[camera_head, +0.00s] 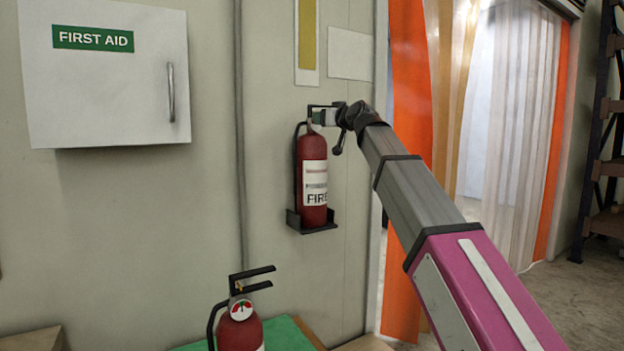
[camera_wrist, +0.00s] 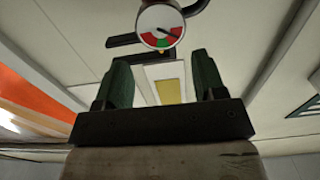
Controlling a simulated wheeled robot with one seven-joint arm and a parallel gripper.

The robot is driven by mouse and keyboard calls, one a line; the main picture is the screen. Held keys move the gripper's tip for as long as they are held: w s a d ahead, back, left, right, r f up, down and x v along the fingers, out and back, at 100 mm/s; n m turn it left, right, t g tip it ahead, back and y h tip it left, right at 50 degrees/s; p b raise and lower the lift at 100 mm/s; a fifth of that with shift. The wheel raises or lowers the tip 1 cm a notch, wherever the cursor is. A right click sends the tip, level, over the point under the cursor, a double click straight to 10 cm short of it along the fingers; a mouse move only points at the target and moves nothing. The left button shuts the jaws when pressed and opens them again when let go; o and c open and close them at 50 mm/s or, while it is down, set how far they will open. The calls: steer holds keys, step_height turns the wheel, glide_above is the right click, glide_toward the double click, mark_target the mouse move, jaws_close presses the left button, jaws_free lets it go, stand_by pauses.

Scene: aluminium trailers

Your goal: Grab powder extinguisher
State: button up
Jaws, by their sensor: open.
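A red extinguisher (camera_head: 312,175) with a white label reading "FIRE" stands upright in a black wall bracket (camera_head: 312,226); the smaller label print is hard to read. My gripper (camera_head: 330,116) is at its head, by the black lever. In the wrist view my gripper (camera_wrist: 163,72) is open, with two dark green fingers apart. The round gauge (camera_wrist: 160,26) and black lever (camera_wrist: 128,40) lie just beyond the fingertips, and nothing is clearly held between them. A second red extinguisher (camera_head: 240,332) with a gauge and black handle shows at the bottom, its lower part cut off.
A white first aid box (camera_head: 105,75) hangs on the wall at left. A green surface (camera_head: 285,335) lies beside the lower extinguisher. Orange and clear strip curtains (camera_head: 410,120) hang right of the wall, behind my arm. A dark rack (camera_head: 600,130) stands far right.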

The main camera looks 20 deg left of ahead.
steer(key=x, duration=0.8)
steer(key=shift+a+f, duration=0.1)
steer(key=shift+a, duration=0.2)
steer(key=shift+s, duration=0.1)
jaws_close()
